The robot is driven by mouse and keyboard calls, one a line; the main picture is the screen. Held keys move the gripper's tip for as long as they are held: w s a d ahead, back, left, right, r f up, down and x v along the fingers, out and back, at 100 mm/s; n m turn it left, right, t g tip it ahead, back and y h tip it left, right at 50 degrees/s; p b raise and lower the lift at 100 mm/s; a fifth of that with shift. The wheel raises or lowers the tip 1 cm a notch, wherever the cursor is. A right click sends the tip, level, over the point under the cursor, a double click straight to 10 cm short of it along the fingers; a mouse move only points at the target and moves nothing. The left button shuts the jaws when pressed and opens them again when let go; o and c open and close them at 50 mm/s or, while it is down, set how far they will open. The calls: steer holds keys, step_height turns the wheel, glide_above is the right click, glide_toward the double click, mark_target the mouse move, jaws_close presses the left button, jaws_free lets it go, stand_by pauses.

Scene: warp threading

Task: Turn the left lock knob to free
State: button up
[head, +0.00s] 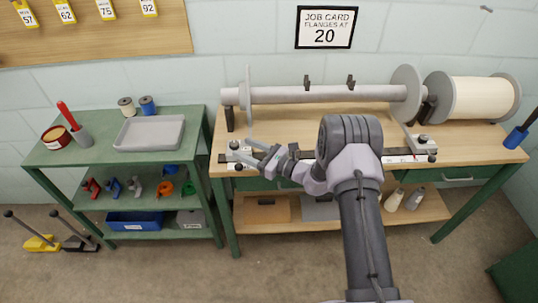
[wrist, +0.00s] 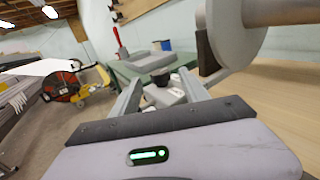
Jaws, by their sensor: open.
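The left flange carriage (head: 241,154) is a pale grey block at the left end of the rail on the bench. A small dark knob (head: 234,145) stands on its top, and another dark knob (head: 238,167) shows at its front. In the wrist view a dark knob (wrist: 160,77) and pale block (wrist: 165,97) lie between the fingers. My gripper (head: 248,150) is open and empty, its fingertips close to the carriage from the right. The wrist view shows the spread fingers (wrist: 161,87) too. I cannot tell whether they touch the knob.
A grey beam (head: 320,94) with round flanges (head: 249,95) lies behind the carriage, close above my gripper. The right carriage (head: 421,143) sits at the rail's other end. A green shelf (head: 98,150) stands left of the bench. A job card (head: 325,27) reads "flanges at 20".

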steer(key=p+v, duration=0.2)
steer(key=v, duration=1)
steer(key=shift+s+d+p, duration=0.15)
steer(key=shift+d+p, duration=0.05)
steer(key=shift+p, duration=0.2)
steer(key=shift+r, duration=0.15)
steer(key=s+a+r+n+g+h, duration=0.1)
steer(key=s+a+r+n+g, duration=0.4)
steer(key=r, duration=0.4)
steer(key=s+a+r+n+g+h, duration=0.1)
steer(key=s+a+r+n+g, duration=0.25)
steer(key=s+r+n, duration=0.35)
steer(key=s+d+r+n+t+h, duration=0.2)
steer(key=s+d+r+n+h, duration=0.2)
steer(key=s, duration=0.5)
steer(key=s+d+r+n+t+h, duration=0.2)
steer(key=s+d+r+n+h, duration=0.2)
steer(key=s, duration=0.6)
steer(key=d+r+h, duration=0.1)
steer(key=d+h, duration=0.1)
steer(key=shift+r+n+h, duration=0.3)
steer(key=shift+r+h, duration=0.05)
steer(key=shift+h, duration=0.05)
